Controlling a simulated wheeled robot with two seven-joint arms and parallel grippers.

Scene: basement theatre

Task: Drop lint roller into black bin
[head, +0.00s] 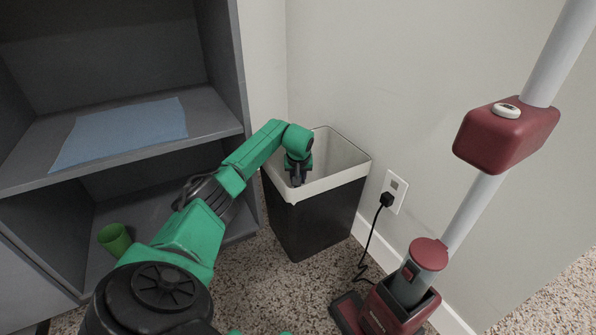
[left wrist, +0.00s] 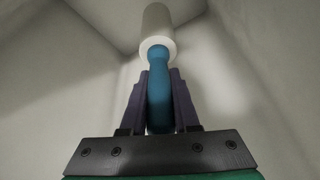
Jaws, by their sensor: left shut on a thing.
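The lint roller has a white roll (left wrist: 157,34) and a blue handle (left wrist: 159,88), seen in the left wrist view. My left gripper (left wrist: 160,100) is shut on the blue handle, with the white roll pointing away from the fingers. In the head view my left gripper (head: 297,176) is at the open top of the black bin (head: 312,222), which has a white rim and liner. The lint roller cannot be made out in the head view. Pale walls surround the roller in the left wrist view. My right gripper is not in view.
A grey shelf unit (head: 120,140) stands left of the bin, with a blue cloth (head: 120,131) and a green cup (head: 115,239). A red and grey upright vacuum (head: 400,290) stands right, near a plugged-in black cord (head: 371,240). Walls are close behind the bin.

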